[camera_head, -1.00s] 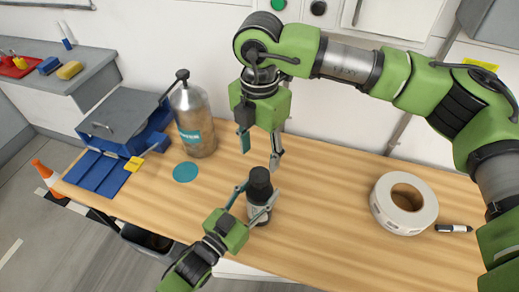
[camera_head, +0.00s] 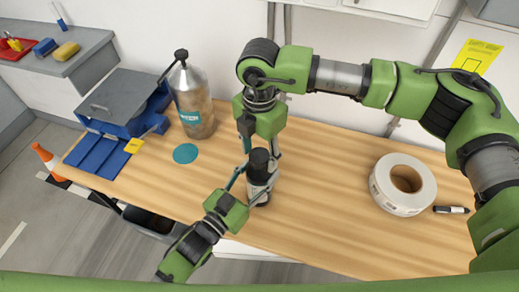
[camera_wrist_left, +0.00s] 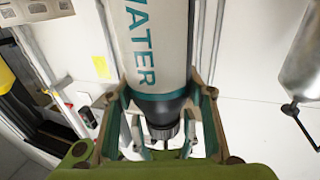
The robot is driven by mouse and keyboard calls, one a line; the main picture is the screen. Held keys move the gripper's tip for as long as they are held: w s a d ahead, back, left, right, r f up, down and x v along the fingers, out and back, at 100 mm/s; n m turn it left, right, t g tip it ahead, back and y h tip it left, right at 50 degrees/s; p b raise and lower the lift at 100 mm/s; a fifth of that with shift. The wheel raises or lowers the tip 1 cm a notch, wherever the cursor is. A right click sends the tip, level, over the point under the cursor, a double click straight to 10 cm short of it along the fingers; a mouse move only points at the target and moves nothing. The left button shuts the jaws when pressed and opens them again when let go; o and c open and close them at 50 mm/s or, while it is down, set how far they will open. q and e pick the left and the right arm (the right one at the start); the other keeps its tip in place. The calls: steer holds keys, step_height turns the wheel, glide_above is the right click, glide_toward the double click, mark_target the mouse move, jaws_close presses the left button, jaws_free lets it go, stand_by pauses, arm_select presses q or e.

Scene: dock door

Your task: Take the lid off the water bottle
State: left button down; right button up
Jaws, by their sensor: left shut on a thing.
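The water bottle (camera_head: 262,190) stands upright on the wooden bench, white with a black lid (camera_head: 259,158). Its WATER lettering and teal band show large in the left wrist view (camera_wrist_left: 155,45). My left gripper (camera_head: 252,188) is shut on the bottle's body from the front left; its fingers sit on both sides of it in the wrist view (camera_wrist_left: 162,112). My right gripper (camera_head: 260,152) points down over the bottle, with its fingers spread on either side of the lid. Whether they touch the lid is hard to tell.
A metal bottle with a teal label (camera_head: 196,100) stands behind left, near a blue bin (camera_head: 122,105) and a teal disc (camera_head: 185,153). A white tape roll (camera_head: 404,185) and a marker (camera_head: 451,209) lie at right. The bench between is clear.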

steer(key=c, duration=1)
steer(key=n, duration=0.8)
steer(key=shift+n, duration=0.4)
steer(key=n, duration=0.5)
steer(key=shift+n, duration=0.3)
steer(key=n, duration=0.9)
steer(key=shift+r, duration=0.1)
steer(key=n, duration=0.3)
steer(key=shift+n, duration=0.4)
steer(key=n, duration=0.3)
steer(key=shift+n, duration=0.4)
steer(key=n, duration=0.5)
steer(key=shift+r, duration=0.15)
steer(key=shift+r, duration=0.95)
